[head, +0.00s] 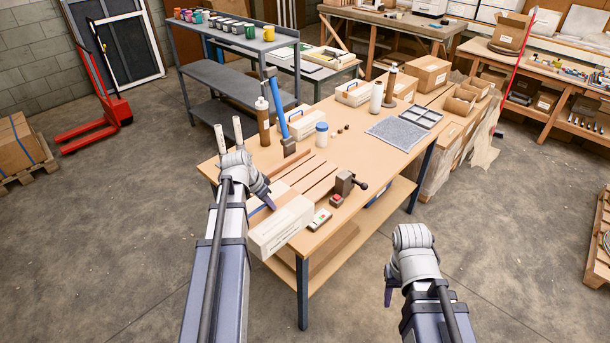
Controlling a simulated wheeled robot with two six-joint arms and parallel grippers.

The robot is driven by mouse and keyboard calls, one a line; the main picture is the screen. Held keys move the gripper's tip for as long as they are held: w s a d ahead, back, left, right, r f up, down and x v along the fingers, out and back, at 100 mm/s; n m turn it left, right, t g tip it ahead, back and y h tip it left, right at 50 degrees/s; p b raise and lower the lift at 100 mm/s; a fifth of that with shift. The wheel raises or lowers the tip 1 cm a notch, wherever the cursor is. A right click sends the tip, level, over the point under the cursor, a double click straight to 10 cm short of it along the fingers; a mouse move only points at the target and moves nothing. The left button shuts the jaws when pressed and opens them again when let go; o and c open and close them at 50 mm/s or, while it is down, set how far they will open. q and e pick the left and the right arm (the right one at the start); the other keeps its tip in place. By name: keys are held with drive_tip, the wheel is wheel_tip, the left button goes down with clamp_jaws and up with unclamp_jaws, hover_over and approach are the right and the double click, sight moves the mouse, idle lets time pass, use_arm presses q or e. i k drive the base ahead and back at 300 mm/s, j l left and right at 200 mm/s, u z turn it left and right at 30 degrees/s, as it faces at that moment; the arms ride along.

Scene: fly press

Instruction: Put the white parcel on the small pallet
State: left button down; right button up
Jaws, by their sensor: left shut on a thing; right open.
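The white parcel (281,229) is a long pale box with print on its side, at the near left edge of the workbench. My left gripper (268,202) is shut on it from above, at its left part. I cannot tell whether the parcel touches the bench top. Brown wooden slats, which look like the small pallet (320,178), lie on the bench just behind and right of the parcel, partly hidden by my gripper and the parcel. My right gripper (389,296) is open and empty, over the floor right of the bench.
The workbench (372,163) also carries a small vice (346,184), a green-and-white device (320,219), a white-and-blue jar (321,134), a blue upright tool (278,108), a brown bottle (263,121) and a grey mat (397,133). The bench's middle right is clear.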

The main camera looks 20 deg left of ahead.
sight(309, 182)
drive_tip(key=i, duration=1.15)
